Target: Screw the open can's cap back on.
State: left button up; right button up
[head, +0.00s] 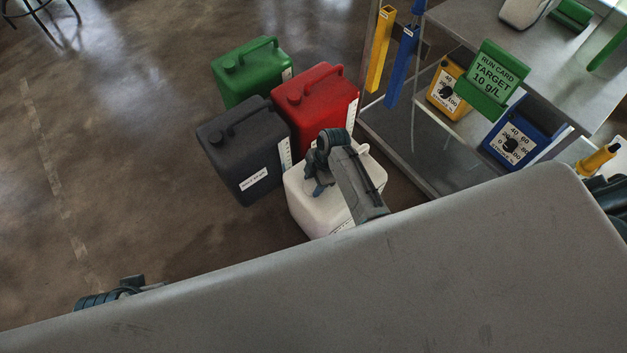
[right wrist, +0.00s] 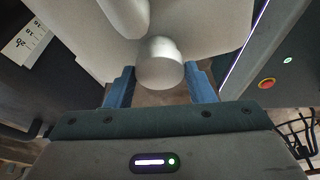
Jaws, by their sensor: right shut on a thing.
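The white can (head: 307,207) stands on the floor at the front of a group of cans in the head view. My right gripper (head: 318,189) is over its top and hides its mouth there. In the right wrist view, my right gripper (right wrist: 160,82) has its blue fingers on either side of a pale round cap (right wrist: 160,66), shut on it. The cap is at the white can's top, beside its handle (right wrist: 126,14). Whether it is seated on the neck or just above it, I cannot tell. My left gripper is out of sight; only part of my left arm shows.
Green (head: 240,85), red (head: 318,112) and dark grey (head: 250,160) cans stand close behind and left of the white can.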

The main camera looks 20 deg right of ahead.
aim_at(314, 184)
jog(key=shift+f, duration=0.2)
dwell(0.3)
jog(key=o, duration=1)
notch_tip(314, 184, up, 5)
jog(key=p, duration=0.5)
jog(key=shift+p, duration=0.4)
